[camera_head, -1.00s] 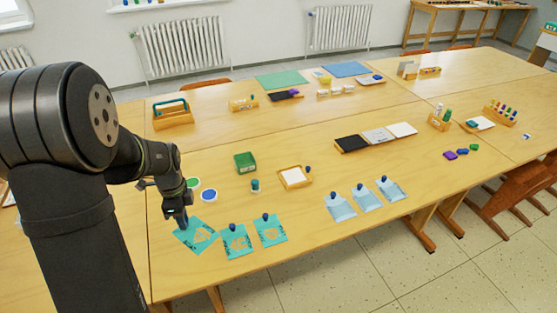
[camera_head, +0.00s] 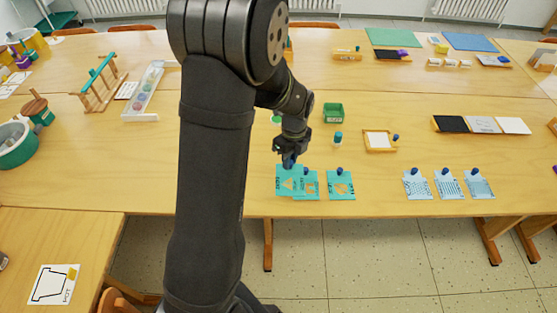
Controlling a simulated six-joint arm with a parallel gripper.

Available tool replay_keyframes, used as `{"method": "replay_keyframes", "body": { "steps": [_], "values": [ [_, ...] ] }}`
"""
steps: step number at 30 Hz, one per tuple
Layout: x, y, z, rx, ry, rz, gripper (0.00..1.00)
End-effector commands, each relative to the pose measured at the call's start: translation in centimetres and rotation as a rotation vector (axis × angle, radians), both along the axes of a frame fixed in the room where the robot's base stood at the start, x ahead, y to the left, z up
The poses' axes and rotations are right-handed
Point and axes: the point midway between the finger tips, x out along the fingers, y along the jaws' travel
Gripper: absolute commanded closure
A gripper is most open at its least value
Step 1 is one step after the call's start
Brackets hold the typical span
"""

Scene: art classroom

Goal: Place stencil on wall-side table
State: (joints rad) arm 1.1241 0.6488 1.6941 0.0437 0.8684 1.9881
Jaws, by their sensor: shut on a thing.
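My gripper (camera_head: 290,158) is shut on the blue knob of a teal stencil (camera_head: 285,184) near the front edge of the near table (camera_head: 210,190). The held stencil hangs partly in front of a second teal stencil (camera_head: 312,186). A third teal stencil (camera_head: 341,187) with a blue knob lies just to the right. I cannot tell how high the held stencil is above the table. The table on the wall side (camera_head: 330,78) runs behind the near table, partly hidden by my arm.
Several pale blue stencils (camera_head: 449,185) lie at the right. A green box (camera_head: 333,113), a small bottle (camera_head: 338,139) and a wooden tray (camera_head: 380,141) stand behind the teal stencils. Green (camera_head: 393,37) and blue (camera_head: 468,41) mats lie at the back. A wooden rack (camera_head: 100,84) stands at the left.

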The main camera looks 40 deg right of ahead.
Motion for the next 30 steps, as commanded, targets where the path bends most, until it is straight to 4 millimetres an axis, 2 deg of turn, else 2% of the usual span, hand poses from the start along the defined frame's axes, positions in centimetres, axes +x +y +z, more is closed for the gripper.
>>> {"method": "replay_keyframes", "body": {
  "steps": [1,6,12,17,24,30],
  "values": [
    [1.3,0.3,-0.9,0.004,0.001,0.007,1.00],
    [5.0,0.5,-3.1,0.003,0.002,0.006,1.00],
    [7.4,0.7,-4.5,0.000,0.001,0.003,1.00],
    [7.7,0.7,-5.3,0.001,0.001,0.001,1.00],
    [7.6,0.7,-8.5,0.002,0.002,0.001,1.00],
    [7.6,0.7,-8.6,0.000,0.001,0.001,1.00]
  ]
}}
